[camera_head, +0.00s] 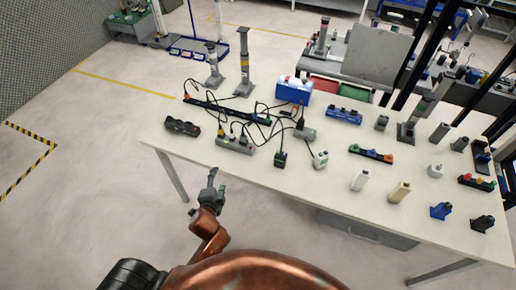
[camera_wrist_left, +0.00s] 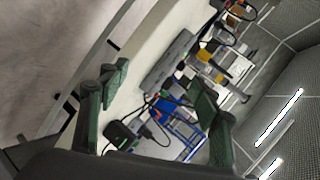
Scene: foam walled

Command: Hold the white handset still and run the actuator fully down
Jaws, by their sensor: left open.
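A small white handset (camera_head: 320,159) with a cable stands near the front middle of the table. Another white handset-like block (camera_head: 360,180) stands to its right, with no cable visible. Two upright column actuators, a shorter one (camera_head: 213,68) and a taller one (camera_head: 244,75), stand at the table's back left. My left gripper (camera_head: 211,176) is open and empty, in front of the table's front edge and left of the handsets. In the left wrist view its green fingers (camera_wrist_left: 158,98) are wide apart, with a dark corded block (camera_wrist_left: 122,134) beyond. My right gripper is not in view.
A grey control box (camera_head: 235,144), a black corded handset (camera_head: 281,159) and a dark block (camera_head: 182,127) lie near the left gripper. Cables run to a long black strip (camera_head: 225,110). A blue-and-white box (camera_head: 294,91) stands behind. Several coloured blocks occupy the right side.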

